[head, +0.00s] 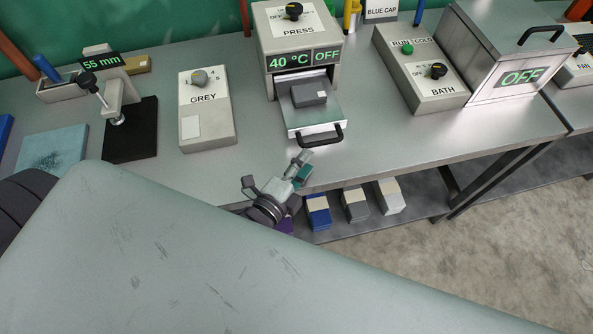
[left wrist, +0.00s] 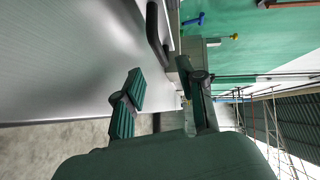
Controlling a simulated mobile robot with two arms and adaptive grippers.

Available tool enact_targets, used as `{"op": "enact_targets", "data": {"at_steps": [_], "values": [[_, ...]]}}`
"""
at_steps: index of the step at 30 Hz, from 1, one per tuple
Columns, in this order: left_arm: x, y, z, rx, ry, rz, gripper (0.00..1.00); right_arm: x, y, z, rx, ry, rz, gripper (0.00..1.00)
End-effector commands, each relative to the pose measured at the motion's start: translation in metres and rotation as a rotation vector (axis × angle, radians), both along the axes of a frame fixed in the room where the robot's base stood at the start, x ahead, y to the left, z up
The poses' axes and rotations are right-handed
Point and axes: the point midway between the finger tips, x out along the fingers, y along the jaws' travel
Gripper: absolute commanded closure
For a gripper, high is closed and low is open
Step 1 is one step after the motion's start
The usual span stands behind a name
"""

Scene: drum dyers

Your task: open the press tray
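The press (head: 297,40) stands at the back of the bench, its displays reading 40 °C and OFF. Its metal tray (head: 322,118) sticks out at the front with a dark grey block (head: 308,93) on it. A black bar handle (head: 321,137) is on the tray's front edge. My left gripper (head: 302,166) is just in front of and below the handle, at the bench's front edge. In the left wrist view its two fingers (left wrist: 160,75) are apart with nothing between them, and the black handle (left wrist: 153,28) lies beyond the fingertips. My right gripper is not in view.
The grey box (head: 205,125) stands left of the press, the bath controls (head: 420,75) and metal bath (head: 505,60) right. A black-based gauge (head: 130,140) is farther left. Colored blocks (head: 355,203) sit on the shelf below.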

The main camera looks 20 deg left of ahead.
Motion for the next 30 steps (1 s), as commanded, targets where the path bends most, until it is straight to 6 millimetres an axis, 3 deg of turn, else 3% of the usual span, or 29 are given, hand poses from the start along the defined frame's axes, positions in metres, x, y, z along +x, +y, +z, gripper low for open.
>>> {"op": "enact_targets", "data": {"at_steps": [3,9,30], "values": [[-0.019,0.004,0.002,-0.001,0.002,0.0,0.61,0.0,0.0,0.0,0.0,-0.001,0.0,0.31],[-0.032,0.007,0.005,0.0,-0.001,0.0,0.61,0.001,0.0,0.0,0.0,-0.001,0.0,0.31],[-0.033,0.007,0.005,0.0,0.0,0.0,0.61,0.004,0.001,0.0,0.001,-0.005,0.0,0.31]]}}
